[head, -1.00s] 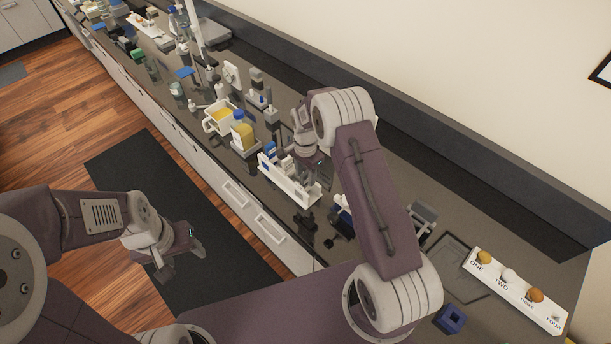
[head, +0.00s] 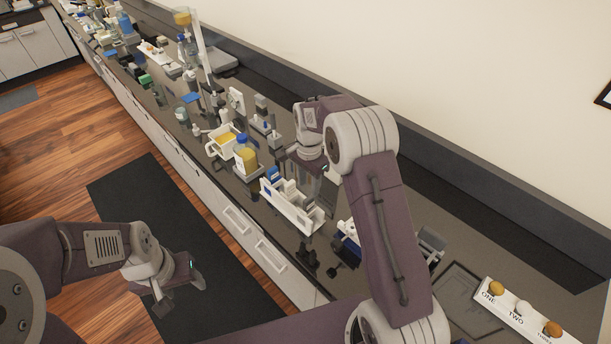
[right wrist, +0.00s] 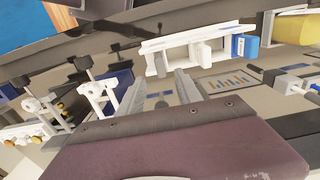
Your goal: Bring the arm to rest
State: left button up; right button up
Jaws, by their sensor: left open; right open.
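My right arm reaches over the dark bench in the head view. Its gripper (head: 318,182) hangs just behind a white rack (head: 290,208), partly hidden by my arm. In the right wrist view, the two fingers (right wrist: 160,90) are apart with nothing between them. The white rack (right wrist: 200,42), with a blue piece at one end, lies beyond the fingertips. My left gripper (head: 180,287) is open and empty, out in front of the bench above the dark floor mat.
A blue-capped bottle of yellow liquid (head: 246,158) and a white jug (head: 222,146) stand left of the rack. A white strip of numbered places (head: 518,312) lies at right. Clutter runs up the bench's far end. The floor mat (head: 130,195) is clear.

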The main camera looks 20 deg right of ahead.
jog(key=w+r+b, duration=0.1)
jog(key=b, duration=0.1)
jog(key=shift+r+t+b, duration=0.1)
jog(key=shift+t+b, duration=0.2)
jog(key=shift+t, duration=0.1)
jog(key=s+f+n+b, duration=0.3)
jog(key=s+n, duration=0.3)
jog(key=s, duration=0.5)
jog(key=s+f+n+b, duration=0.2)
jog(key=s+f+n, duration=0.3)
jog(key=s, duration=0.6)
jog(key=shift+s+a+n+b, duration=0.25)
jog(key=shift+s+n+b, duration=0.15)
jog(key=shift+n, duration=0.3)
jog(key=shift+s, duration=0.1)
